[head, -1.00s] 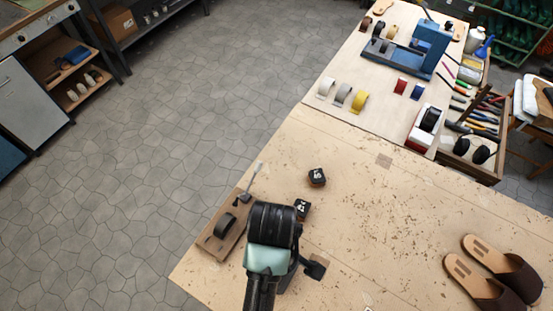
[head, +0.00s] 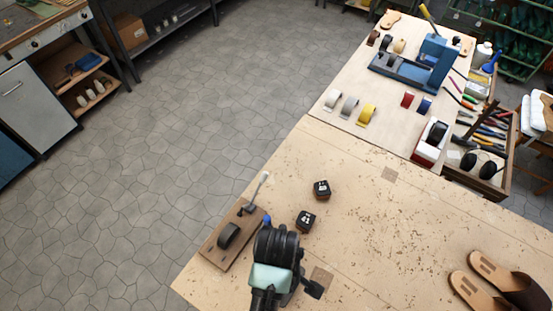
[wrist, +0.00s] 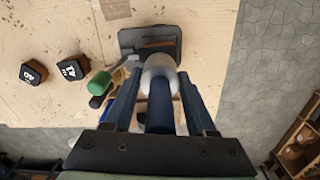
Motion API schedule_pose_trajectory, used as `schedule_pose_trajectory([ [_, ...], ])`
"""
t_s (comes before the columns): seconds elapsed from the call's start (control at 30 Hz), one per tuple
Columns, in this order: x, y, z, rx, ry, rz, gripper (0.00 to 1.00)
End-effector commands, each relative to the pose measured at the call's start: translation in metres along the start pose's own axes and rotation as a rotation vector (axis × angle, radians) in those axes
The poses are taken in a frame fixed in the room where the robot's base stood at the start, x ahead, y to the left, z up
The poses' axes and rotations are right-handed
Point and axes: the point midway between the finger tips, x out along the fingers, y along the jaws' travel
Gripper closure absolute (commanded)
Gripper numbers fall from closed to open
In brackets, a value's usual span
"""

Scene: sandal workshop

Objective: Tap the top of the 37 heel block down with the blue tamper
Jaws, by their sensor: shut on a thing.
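My gripper (wrist: 160,105) is shut on the blue tamper (wrist: 160,112), whose pale round end (wrist: 158,70) points away from the wrist. In the head view my arm's end (head: 276,245) hides most of the tamper; only a small blue bit (head: 267,220) shows beside it. Two dark numbered blocks stand on the table to its right: the nearer block (head: 306,220) reads 41, the farther block (head: 322,188) seems to read 40. Both also show in the wrist view (wrist: 70,68) (wrist: 33,72). I cannot make out a block marked 37. What lies under the tamper is hidden.
A wooden board (head: 213,248) with a dark roller and a lever (head: 262,180) sits at the table's left edge. Sandals (head: 480,290) lie at right; the middle table is clear.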

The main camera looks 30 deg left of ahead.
Motion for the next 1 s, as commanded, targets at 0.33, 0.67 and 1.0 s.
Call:
schedule_pose_trajectory([
  [0.33, 0.027, 0.001, 0.0, 0.0, 0.001, 0.002, 1.0],
  [0.67, -0.003, 0.001, 0.0, 0.0, 0.001, 0.002, 1.0],
  [1.0, 0.019, 0.0, 0.0, 0.0, -0.001, -0.001, 1.0],
])
